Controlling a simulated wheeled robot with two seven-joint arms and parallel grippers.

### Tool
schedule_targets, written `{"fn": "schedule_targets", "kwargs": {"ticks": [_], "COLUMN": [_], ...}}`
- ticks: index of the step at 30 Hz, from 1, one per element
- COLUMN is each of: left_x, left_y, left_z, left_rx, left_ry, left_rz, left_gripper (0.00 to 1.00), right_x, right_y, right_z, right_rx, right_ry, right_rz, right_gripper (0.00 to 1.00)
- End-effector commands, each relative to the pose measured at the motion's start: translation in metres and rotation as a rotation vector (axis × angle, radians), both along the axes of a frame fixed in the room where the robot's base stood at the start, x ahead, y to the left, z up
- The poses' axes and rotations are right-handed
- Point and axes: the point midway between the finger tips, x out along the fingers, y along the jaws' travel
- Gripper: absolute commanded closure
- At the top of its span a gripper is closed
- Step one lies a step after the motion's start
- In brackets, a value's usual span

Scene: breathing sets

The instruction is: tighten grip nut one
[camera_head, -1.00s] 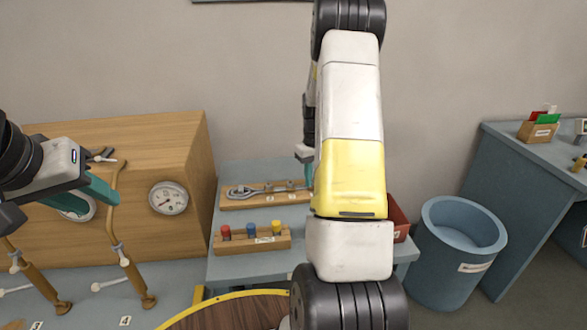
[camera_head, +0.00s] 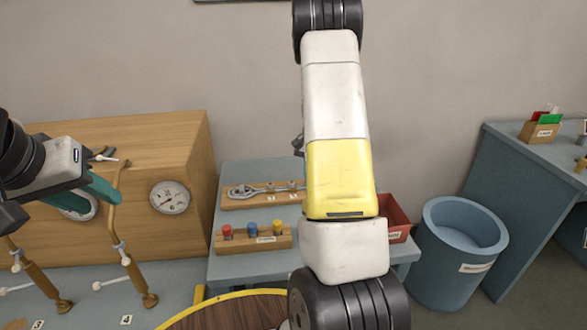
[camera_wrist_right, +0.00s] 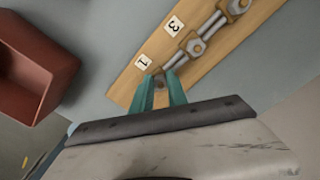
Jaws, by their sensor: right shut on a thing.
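A wooden board (camera_head: 236,204) lies on the grey-blue bench and carries a row of metal fittings (camera_head: 265,188). In the right wrist view the board (camera_wrist_right: 126,89) has labels 3 and 1 beside hexagonal nuts (camera_wrist_right: 196,46) and metal rods. My right gripper (camera_wrist_right: 160,83) is at the board by label 1, shut on a small metal piece mostly hidden between its teal fingers. I cannot tell if this piece is grip nut one. In the head view my right arm hides that gripper. My left gripper (camera_head: 108,192) is beside a brass-coloured tube (camera_head: 117,185); its opening is unclear.
A wooden cabinet with a dial gauge (camera_head: 170,197) stands at left. A block with red, blue and yellow pegs (camera_head: 252,239) is in front of the board. A red bin (camera_head: 397,218) and a blue tub (camera_head: 459,252) are at right. A yellow-rimmed round table (camera_head: 225,304) is nearest.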

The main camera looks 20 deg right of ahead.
Motion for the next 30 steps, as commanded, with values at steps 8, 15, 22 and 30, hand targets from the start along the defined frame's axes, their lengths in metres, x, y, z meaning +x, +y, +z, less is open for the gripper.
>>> {"fn": "schedule_targets", "kwargs": {"ticks": [8, 15, 22, 30], "left_x": [0.0, 0.0, 0.0, 0.0], "left_y": [0.0, 0.0, 0.0, 0.0], "left_z": [0.0, 0.0, 0.0, 0.0], "left_rx": [0.0, 0.0, 0.0, 0.0], "left_ry": [0.0, 0.0, 0.0, 0.0], "left_rz": [0.0, 0.0, 0.0, 0.0], "left_gripper": [0.64, 0.64, 0.64, 0.64], "right_x": [0.0026, 0.0039, 0.0051, 0.0064], "right_y": [0.0013, 0.0013, 0.0015, 0.0012], "right_z": [0.0006, 0.0007, 0.0005, 0.0007], "right_rx": [-0.002, -0.002, -0.001, -0.001], "right_ry": [-0.003, -0.004, -0.003, -0.003], "right_rz": [-0.261, -0.489, -0.708, -0.959], "right_gripper": [1.0, 1.0, 1.0, 1.0]}}
